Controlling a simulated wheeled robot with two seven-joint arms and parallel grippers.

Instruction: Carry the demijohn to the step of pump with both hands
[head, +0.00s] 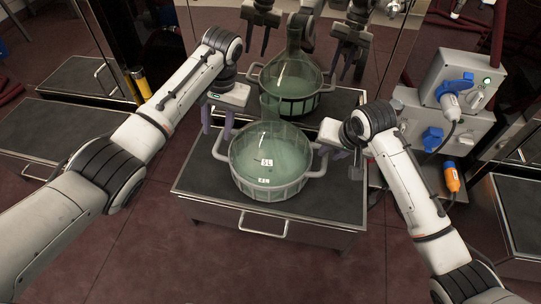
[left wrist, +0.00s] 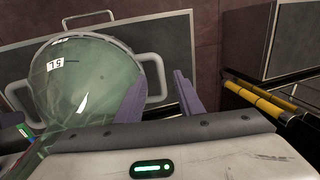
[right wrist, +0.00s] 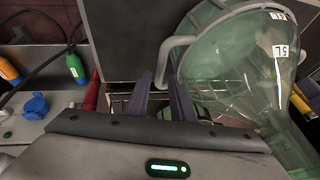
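The demijohn (head: 270,155), a round green glass vessel with a 5L label in a pale carrier with two side handles, stands upright on a dark-topped low step (head: 205,180). It also shows in the left wrist view (left wrist: 85,90) and right wrist view (right wrist: 235,65). My left gripper (head: 217,117) is open at the left handle (left wrist: 155,62), which appears between its spread fingers in the left wrist view. My right gripper (head: 345,156) is open at the right handle (right wrist: 172,48), which runs down between its fingers in the right wrist view. Contact cannot be told.
A polished panel behind reflects the demijohn and my arms. A grey pump unit (head: 455,95) with blue sockets, a cable and an orange plug (head: 452,177) stands at the right. Other dark-topped steps (head: 60,125) lie left. The red tiled floor in front is clear.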

